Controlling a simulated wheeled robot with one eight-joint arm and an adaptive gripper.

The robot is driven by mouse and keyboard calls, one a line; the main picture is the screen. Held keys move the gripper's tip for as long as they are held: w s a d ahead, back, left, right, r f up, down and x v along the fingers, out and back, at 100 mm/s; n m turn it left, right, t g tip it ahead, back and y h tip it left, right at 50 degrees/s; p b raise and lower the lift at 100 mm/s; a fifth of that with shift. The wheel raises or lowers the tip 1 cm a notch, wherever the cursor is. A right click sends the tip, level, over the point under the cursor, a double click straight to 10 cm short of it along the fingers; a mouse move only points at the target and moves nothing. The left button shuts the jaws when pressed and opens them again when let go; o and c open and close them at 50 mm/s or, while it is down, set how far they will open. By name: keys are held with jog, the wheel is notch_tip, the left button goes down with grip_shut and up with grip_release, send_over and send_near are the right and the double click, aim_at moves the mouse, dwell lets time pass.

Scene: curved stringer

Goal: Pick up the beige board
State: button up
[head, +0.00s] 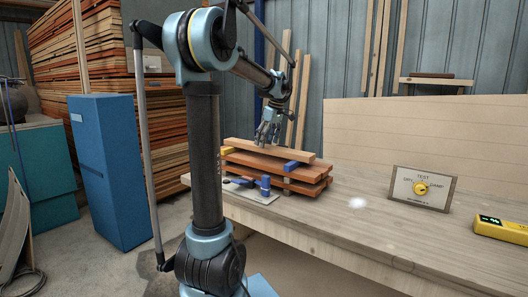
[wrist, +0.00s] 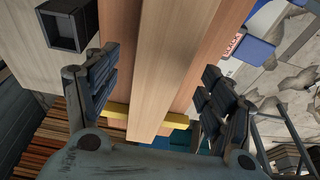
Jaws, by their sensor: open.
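The beige board (head: 272,147) lies flat on top of a stack of reddish-brown boards (head: 275,170) on the workbench. In the wrist view the beige board (wrist: 172,65) runs lengthwise through the middle of the picture. My gripper (head: 267,140) is over the board's middle with its fingers pointing down. In the wrist view my gripper (wrist: 160,95) is open, with one finger on each side of the board and visible gaps between. I cannot tell how far the fingertips reach down beside it.
A test panel with a yellow dial (head: 423,188) and a yellow meter (head: 500,229) stand farther right. A blue tool on a pale plate (head: 258,195) lies in front of the stack. A blue cabinet (head: 110,165) stands left.

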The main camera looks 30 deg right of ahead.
jog(key=shift+x, duration=1.2)
jog(key=c, duration=1.6)
